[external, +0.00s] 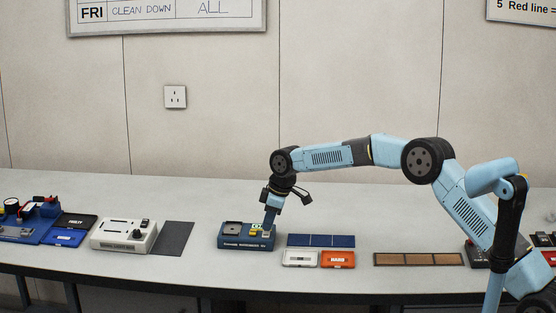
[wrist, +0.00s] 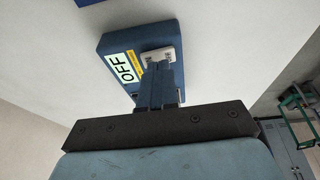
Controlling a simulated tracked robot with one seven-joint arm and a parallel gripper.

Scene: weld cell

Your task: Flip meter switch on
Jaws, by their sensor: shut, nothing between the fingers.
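The meter (external: 247,243) is a blue box on the bench, with a dark round-cornered panel at its left and a small lit display and yellow label at its right. In the wrist view the meter (wrist: 150,36) has a pale display reading OFF (wrist: 124,67), a yellow strip and a white switch plate (wrist: 160,54). My gripper (external: 269,226) points down at the meter's right part. Its shut, empty fingers (wrist: 158,72) are at the switch plate and hide most of the switch. I cannot tell whether they touch it.
A blue panel strip (external: 320,240), a white cassette-like block (external: 300,258) and an orange one (external: 338,259) lie close to the right. A dark mat (external: 173,238) and a white device (external: 124,235) are to the left. A brown tray (external: 418,259) lies further right.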

